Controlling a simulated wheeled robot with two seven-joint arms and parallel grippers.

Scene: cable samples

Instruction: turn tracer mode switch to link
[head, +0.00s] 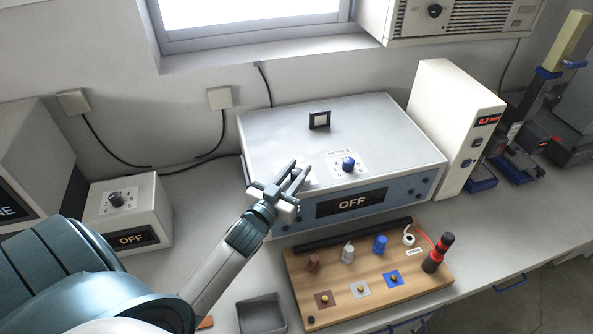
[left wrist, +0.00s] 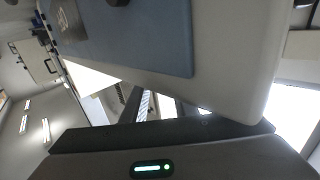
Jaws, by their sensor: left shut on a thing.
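The tracer is a large light-grey box (head: 385,120) with a blue front panel and a display (head: 350,202) reading OFF. A blue knob (head: 348,164) on a white label sits on its top. My left gripper (head: 295,172) is at the left part of the top, over another white label (head: 303,176). It is shut on the mode switch there, which its fingers and hand hide, so the switch's pointing direction cannot be read. In the left wrist view the blue panel (left wrist: 140,45) and pale casing (left wrist: 235,55) show close up, but the switch cannot be made out.
A small box (head: 150,195) with a knob and an OFF display stands at left. In front lies a wooden board (head: 435,285) with coloured spools and a red-black tool (head: 438,253). A tall white unit (head: 455,110) stands right of the tracer; a grey tray (head: 262,315) is near the front.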

